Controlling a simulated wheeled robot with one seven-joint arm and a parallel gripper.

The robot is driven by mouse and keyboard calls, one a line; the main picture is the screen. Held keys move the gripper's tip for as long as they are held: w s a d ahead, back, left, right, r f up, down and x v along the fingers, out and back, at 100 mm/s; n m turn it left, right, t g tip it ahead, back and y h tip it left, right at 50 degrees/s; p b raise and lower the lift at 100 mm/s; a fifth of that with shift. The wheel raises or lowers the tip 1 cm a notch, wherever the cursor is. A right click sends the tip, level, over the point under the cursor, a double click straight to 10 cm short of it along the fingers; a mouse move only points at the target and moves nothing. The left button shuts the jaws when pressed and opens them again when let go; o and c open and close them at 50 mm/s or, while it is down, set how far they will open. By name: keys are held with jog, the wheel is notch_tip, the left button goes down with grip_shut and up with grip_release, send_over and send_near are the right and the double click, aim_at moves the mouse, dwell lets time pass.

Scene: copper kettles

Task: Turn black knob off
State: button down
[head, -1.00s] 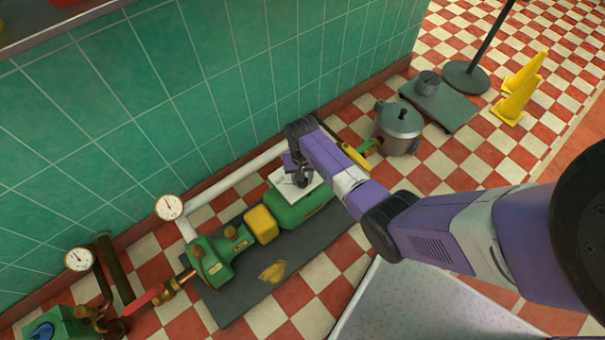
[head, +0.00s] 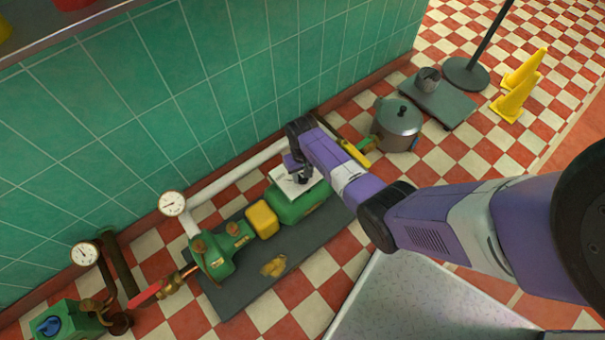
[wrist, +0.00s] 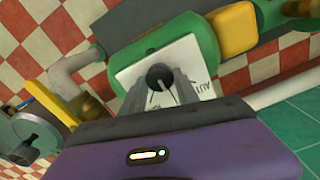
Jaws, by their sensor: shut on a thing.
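The black knob (wrist: 159,74) is round and sits on a white plate (wrist: 128,73) with dark lettering, partly covered, in the wrist view. The plate is on top of the green motor housing (wrist: 180,38). My gripper (wrist: 161,87) is shut on the knob, with one finger on each side of it. In the head view my gripper (head: 301,174) reaches down onto the white plate (head: 286,182) on the green housing (head: 297,208). The knob itself is hidden there behind the gripper.
A green pump (head: 222,251), yellow coupling (head: 262,220) and yellow cloth-like piece (head: 273,267) share the dark base (head: 236,294). A white pipe (head: 240,173) runs along the tiled wall. A grey lidded pot (head: 397,125) stands right. Yellow cones (head: 515,100) stand far right.

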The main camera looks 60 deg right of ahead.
jog(key=c, duration=0.9)
grip_release()
jog(key=shift+r+p, duration=1.75)
jog(key=shift+r, duration=2.2)
